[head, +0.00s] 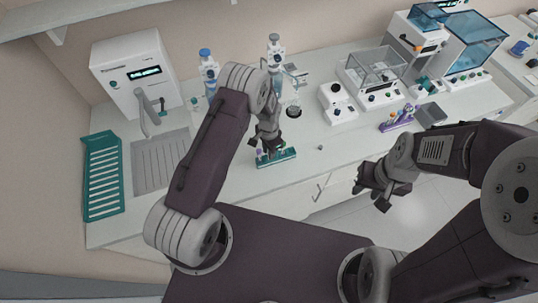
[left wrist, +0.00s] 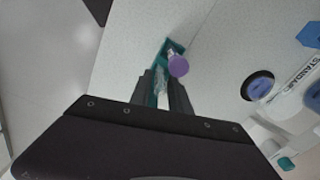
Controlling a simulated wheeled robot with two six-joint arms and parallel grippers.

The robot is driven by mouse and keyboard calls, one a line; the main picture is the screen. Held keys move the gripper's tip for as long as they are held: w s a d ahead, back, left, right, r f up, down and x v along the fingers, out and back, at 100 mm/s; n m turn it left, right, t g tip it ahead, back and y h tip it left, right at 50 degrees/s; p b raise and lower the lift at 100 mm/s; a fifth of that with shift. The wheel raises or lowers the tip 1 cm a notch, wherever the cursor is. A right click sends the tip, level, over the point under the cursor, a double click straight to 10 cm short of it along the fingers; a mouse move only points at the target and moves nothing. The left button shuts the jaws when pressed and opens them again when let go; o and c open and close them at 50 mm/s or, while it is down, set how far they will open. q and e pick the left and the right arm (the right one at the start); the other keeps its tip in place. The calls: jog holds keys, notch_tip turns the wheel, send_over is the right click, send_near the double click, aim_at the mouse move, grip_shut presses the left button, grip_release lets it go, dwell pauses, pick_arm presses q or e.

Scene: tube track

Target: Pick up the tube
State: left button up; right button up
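A teal tube rack (head: 279,158) lies near the front edge of the bench, below my left gripper (head: 267,148). In the left wrist view the rack (left wrist: 166,48) runs up between the fingers of my left gripper (left wrist: 163,88). A tube with a purple cap (left wrist: 178,66) stands in the rack, just beyond the fingertips. A clear, glassy part shows between the fingers, with a gap between them. The rack's near end is hidden by the gripper. My right gripper (head: 381,187) is open and empty, out in front of the bench.
A purple rack with several tubes (head: 397,119) stands at the right. A sink (head: 160,163) and teal drying rack (head: 103,175) are at the left.

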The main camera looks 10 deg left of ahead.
pick_arm(q)
grip_shut()
jog(key=shift+r, duration=0.35)
notch_tip(320, 180, up, 17)
jog(key=b, duration=0.5)
jog(key=shift+r, duration=0.2)
jog(key=shift+a, duration=0.1)
